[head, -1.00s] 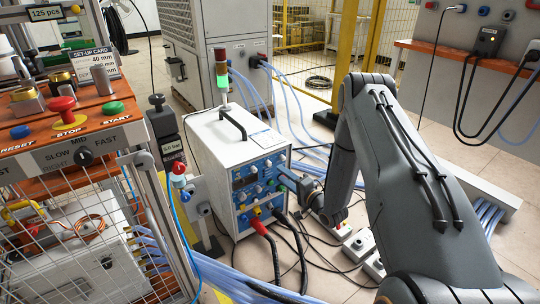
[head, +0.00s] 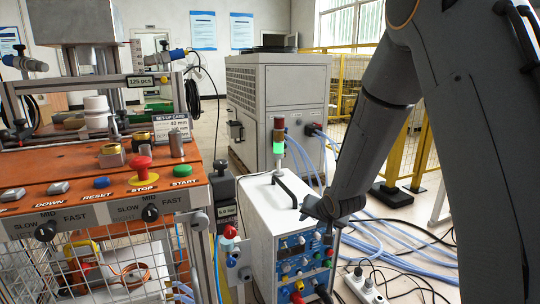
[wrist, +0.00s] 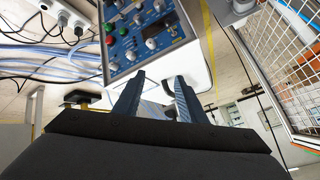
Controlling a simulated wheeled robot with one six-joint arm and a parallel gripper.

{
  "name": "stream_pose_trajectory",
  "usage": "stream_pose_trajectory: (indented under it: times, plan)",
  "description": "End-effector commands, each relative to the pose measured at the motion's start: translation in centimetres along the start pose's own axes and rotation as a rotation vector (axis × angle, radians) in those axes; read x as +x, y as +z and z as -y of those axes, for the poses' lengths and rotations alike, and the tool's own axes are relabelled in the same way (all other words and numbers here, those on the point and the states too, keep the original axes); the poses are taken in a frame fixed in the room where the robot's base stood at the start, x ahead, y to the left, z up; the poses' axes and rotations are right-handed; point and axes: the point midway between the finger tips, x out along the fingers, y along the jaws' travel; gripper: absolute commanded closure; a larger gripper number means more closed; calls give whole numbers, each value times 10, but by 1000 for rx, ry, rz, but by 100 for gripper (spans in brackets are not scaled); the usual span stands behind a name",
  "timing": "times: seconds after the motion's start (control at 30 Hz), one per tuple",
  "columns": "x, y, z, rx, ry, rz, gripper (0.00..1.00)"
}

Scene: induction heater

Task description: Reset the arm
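My gripper (wrist: 159,80) shows in the wrist view with its two dark fingers apart and nothing between them. Behind the fingers is the white heater unit (head: 262,226) with its blue control panel (wrist: 150,28) of knobs. In the head view my arm comes down from the upper right, and its end is at the upper right of the unit's front, covering part of the panel. The fingertips are hard to make out there. I cannot tell whether they touch the unit. A signal lamp (head: 278,149) above the unit is lit green.
An orange bench (head: 60,168) with buttons and knobs stands at the left above a wire cage (head: 50,258). A grey cabinet (head: 285,95) stands behind the unit. Blue hoses (head: 390,248) and a power strip (head: 362,287) lie on the floor at the right.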

Motion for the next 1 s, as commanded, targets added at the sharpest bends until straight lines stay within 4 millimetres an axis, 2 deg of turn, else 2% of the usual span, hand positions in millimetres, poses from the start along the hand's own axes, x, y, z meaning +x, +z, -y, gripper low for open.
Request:
stream_pose_trajectory:
  times: [0.03, 0.27, 0.5, 0.7, 1.0]
  plan:
    - [-21, 6, 10, -40, 23, 28, 62]
    - [-111, 57, 29, -214, 122, 215, 62]
    - [-213, 127, 36, -390, 155, 444, 62]
    - [-272, 172, 34, -491, 141, 588, 62]
    - [-335, 220, 27, -598, 100, 741, 62]
